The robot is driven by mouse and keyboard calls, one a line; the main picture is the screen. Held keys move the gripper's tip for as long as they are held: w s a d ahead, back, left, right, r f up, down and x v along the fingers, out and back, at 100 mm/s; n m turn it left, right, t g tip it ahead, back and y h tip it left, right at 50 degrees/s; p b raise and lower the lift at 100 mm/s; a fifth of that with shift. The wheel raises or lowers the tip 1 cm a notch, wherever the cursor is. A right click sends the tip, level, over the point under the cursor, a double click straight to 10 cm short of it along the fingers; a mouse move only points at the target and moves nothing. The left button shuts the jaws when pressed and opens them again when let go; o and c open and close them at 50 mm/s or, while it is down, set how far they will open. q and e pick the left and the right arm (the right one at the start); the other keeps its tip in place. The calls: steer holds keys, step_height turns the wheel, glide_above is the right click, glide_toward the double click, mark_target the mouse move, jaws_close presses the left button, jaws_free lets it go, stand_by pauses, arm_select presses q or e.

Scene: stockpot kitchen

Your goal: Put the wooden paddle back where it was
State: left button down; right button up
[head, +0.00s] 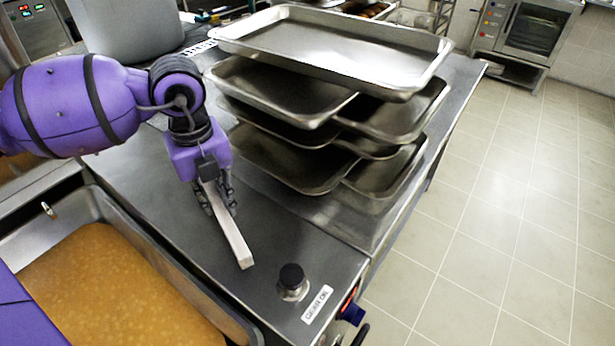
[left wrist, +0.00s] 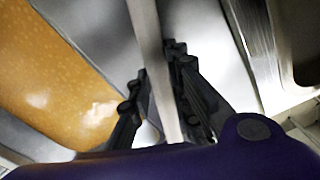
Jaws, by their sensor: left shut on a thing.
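The wooden paddle shows as a pale, straight bar (head: 233,232) in the head view, slanting down to the right over the steel counter. My left gripper (head: 219,200) is shut on it. In the left wrist view the paddle (left wrist: 152,50) runs between the two black fingers of my left gripper (left wrist: 158,85). Its other end is hidden by the gripper in the head view and cut off by the frame in the wrist view. I cannot tell whether its lower end touches the counter. My right gripper is not in view.
A stack of steel trays (head: 330,50) stands on the counter (head: 150,210), right of the gripper. A pan of orange-brown liquid (head: 115,285) lies at the left front. A black knob (head: 292,278) and a label stand near the counter's front edge. Tiled floor lies right.

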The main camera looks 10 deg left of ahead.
arm_select(q)
steer(key=shift+w+a+f, duration=0.2)
steer(key=shift+f, duration=0.25)
steer(key=shift+w+a+f, duration=0.1)
steer(key=shift+f, duration=0.8)
steer(key=shift+w+a+f, duration=0.1)
steer(key=shift+f, duration=0.75)
steer(key=shift+d+f, duration=0.1)
steer(key=c, duration=1.6)
jaws_free()
step_height(320, 180, up, 12)
steer(key=shift+r, duration=0.1)
